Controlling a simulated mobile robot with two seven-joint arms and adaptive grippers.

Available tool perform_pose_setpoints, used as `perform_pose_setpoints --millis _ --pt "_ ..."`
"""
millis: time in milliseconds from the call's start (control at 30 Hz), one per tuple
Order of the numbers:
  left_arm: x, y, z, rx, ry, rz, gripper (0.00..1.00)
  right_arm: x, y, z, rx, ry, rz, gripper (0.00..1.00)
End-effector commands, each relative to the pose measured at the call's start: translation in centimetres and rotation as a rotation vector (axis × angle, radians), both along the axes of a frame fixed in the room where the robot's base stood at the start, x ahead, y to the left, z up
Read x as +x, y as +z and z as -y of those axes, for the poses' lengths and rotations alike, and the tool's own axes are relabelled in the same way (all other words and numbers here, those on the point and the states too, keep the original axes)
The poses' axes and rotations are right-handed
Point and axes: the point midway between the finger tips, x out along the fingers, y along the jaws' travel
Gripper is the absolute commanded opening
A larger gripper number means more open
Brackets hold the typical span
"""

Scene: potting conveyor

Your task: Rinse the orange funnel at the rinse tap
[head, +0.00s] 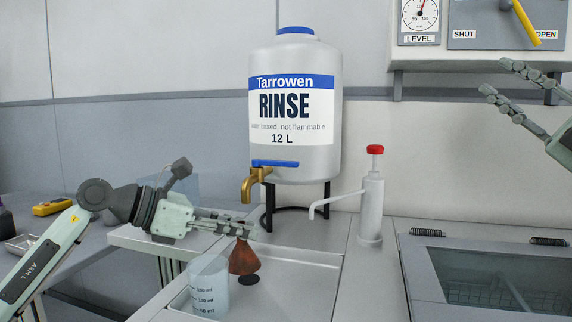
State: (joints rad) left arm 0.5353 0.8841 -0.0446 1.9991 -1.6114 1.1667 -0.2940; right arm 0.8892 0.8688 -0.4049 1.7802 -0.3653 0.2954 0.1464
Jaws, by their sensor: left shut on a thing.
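The orange funnel (244,259) is in the grip of my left gripper (246,230), with its narrow end up and its wide end down. It hangs over the sink basin (300,283), just below the brass spout of the rinse tap (250,186). The tap has a blue lever (275,163) and sits at the base of the white rinse tank (325,120). No water stream shows. My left gripper's fingers are closed across the funnel's narrow part, hiding some of it. My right gripper (492,76) is open and empty at the upper right.
A graduated clear beaker (209,285) stands in the basin, left of the funnel. A white pump dispenser with a red top (372,205) stands right of the tank. A glass-lidded box (500,280) is at lower right. A panel with a yellow lever (525,22) is above.

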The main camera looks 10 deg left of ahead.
Motion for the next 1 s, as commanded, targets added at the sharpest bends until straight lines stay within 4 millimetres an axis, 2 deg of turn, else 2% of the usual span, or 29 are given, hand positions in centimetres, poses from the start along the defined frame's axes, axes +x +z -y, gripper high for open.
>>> perform_pose_setpoints --millis 33,200,300,400,533,700,833,1000 --pt "0.0 0.0 0.0 0.0 0.0 0.0 0.0 -0.2 0.1 -3.0 -0.023 0.046 -0.013 0.29" --pt "0.0 0.0 0.0 0.0 0.0 0.0 0.0 -0.7 -1.7 -12.0 -0.118 0.173 -0.09 0.29" --pt "0.0 0.0 0.0 0.0 0.0 0.0 0.0 -1.3 -3.6 -16.6 -0.19 0.229 -0.142 0.29" --pt "0.0 0.0 0.0 0.0 0.0 0.0 0.0 -1.8 -6.0 -20.3 -0.267 0.265 -0.199 0.29" --pt "0.0 0.0 0.0 0.0 0.0 0.0 0.0 -2.1 -9.4 -23.2 -0.362 0.28 -0.269 0.29" --pt "0.0 0.0 0.0 0.0 0.0 0.0 0.0 -2.1 -12.8 -24.6 -0.449 0.271 -0.337 0.29" --pt "0.0 0.0 0.0 0.0 0.0 0.0 0.0 -2.0 -14.2 -24.8 -0.481 0.263 -0.365 0.29" --pt "0.0 0.0 0.0 0.0 0.0 0.0 0.0 -1.4 -14.7 -25.9 -0.489 0.261 -0.374 0.29"
